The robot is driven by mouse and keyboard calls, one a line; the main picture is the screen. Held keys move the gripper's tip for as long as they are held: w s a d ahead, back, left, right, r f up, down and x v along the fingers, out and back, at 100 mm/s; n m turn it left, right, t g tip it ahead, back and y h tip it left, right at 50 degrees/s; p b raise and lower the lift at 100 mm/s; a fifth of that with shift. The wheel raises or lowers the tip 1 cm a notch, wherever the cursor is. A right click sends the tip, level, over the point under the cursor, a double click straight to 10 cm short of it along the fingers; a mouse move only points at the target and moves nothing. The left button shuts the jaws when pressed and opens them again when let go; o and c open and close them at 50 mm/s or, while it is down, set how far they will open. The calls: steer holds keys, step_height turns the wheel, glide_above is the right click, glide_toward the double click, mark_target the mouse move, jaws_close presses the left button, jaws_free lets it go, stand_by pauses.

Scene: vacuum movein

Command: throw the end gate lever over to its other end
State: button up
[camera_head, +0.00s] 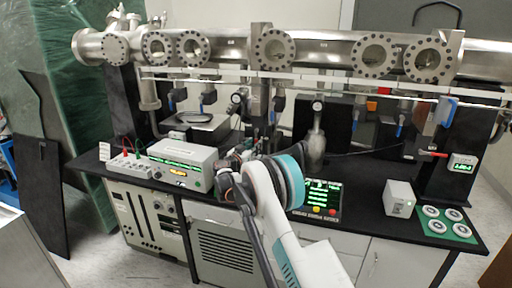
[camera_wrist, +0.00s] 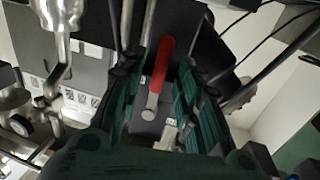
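In the wrist view, a lever with a red handle (camera_wrist: 161,64) and a grey metal pivot end (camera_wrist: 151,108) shows between the two dark green ribbed fingers of my gripper (camera_wrist: 157,72). The fingers are apart, with visible gaps on both sides of the lever. Contact is not visible. In the head view, my gripper (camera_head: 236,166) is above the bench, left of my teal wrist joint, and partly hidden by my arm. A red-handled lever (camera_head: 432,153) stands at the right end of the bench. I cannot tell whether both views show the same lever.
A steel beam pipe (camera_head: 325,50) with round flanges spans the back. Several blue-handled valves hang below it. A grey instrument box (camera_head: 183,163) is left of my gripper. A display panel (camera_head: 318,199), a small white box (camera_head: 399,198) and a green mat (camera_head: 466,232) with discs are to the right.

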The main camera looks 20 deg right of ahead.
steer(key=shift+x, duration=1.25)
jaws_close()
steer(key=shift+w+a+r+m+y+p, duration=0.15)
steer(key=shift+w+a+r+m+y, duration=0.35)
steer(key=shift+m, duration=0.95)
steer(key=shift+w+a+r+m+y+p, duration=0.15)
steer(key=shift+w+a+m, duration=0.2)
steer(key=shift+a+m, duration=0.75)
steer(key=shift+w+a+r+m+y+p, duration=0.15)
steer(key=shift+w+a+r+m+y, duration=0.2)
steer(key=shift+m, duration=1.4)
steer(key=shift+d, duration=0.1)
jaws_free()
